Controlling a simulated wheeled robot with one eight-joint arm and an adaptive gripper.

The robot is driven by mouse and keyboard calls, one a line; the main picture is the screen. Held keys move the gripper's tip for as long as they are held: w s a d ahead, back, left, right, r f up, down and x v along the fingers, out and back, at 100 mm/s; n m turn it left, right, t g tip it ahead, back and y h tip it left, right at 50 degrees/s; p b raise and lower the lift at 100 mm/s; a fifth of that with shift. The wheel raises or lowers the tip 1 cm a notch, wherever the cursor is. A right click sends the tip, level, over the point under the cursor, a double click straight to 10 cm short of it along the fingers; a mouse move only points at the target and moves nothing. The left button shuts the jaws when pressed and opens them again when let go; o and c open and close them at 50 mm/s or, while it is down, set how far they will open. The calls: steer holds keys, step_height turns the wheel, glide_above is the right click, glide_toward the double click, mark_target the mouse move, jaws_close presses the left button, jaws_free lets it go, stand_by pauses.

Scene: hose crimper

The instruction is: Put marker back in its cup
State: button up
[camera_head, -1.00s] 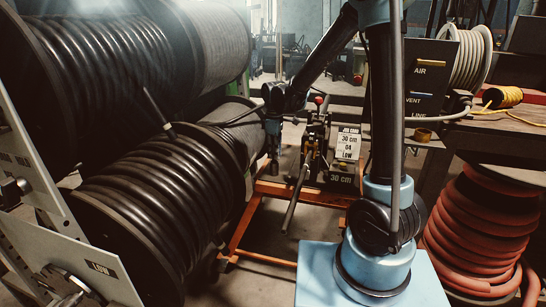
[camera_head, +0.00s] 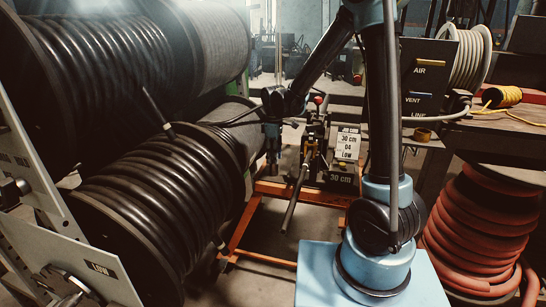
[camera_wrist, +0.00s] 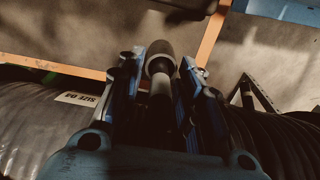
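My gripper (camera_head: 272,165) hangs at the end of my arm, between the lower hose reel and the crimper stand. In the wrist view, the two blue-black fingers of my gripper (camera_wrist: 170,75) stand on either side of a dark cylinder with a rounded grey end and a paler band. This looks like the marker (camera_wrist: 161,84), and the fingers appear shut on it. I cannot make out the marker in the head view. A small orange-brown round piece (camera_head: 422,134) sits on the bench edge at the right; I cannot tell whether it is the cup.
Large black hose reels (camera_head: 145,195) fill the left. The crimper (camera_head: 313,145), with a long lever and a label card (camera_head: 348,143), stands on an orange frame (camera_head: 240,225). Red hose coils (camera_head: 480,230) lie under the bench at the right. Bare floor shows around the frame.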

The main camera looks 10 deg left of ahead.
step_height(320, 180, up, 12)
steer(key=shift+r, duration=0.1)
stand_by(0.5)
